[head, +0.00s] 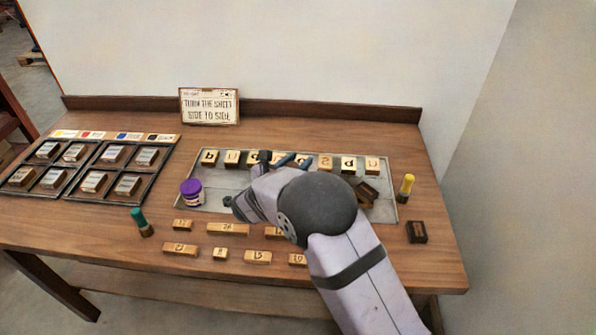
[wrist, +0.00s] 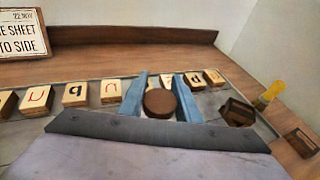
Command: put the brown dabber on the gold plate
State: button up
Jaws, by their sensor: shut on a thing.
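My gripper (wrist: 161,92) has its two blue fingers closed on a round brown thing, which I take to be the brown dabber (wrist: 160,103). Only its flat round top shows clearly; its lower part is hidden. In the head view my gripper (head: 292,160) is over the far part of the grey tray (head: 215,207), near the row of letter blocks, with my arm covering much of it.
Letter blocks (head: 348,164) line the tray's far side. A purple jar (head: 192,190) stands at its left. Teal (head: 140,222) and yellow (head: 407,187) dabbers stand outside. A dark open box (head: 367,192) is tilted in the tray; another (head: 417,232) lies right. Number blocks (head: 228,228) lie in front.

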jog(key=shift+f, duration=1.85)
jog(key=shift+f, duration=0.15)
jog(key=o, duration=1.1)
jog(key=shift+o, duration=0.2)
jog(key=shift+r+p, duration=0.25)
jog(key=shift+p, duration=0.05)
jog(key=b+v, duration=0.2)
jog(key=v, duration=1)
jog(key=shift+b, duration=0.3)
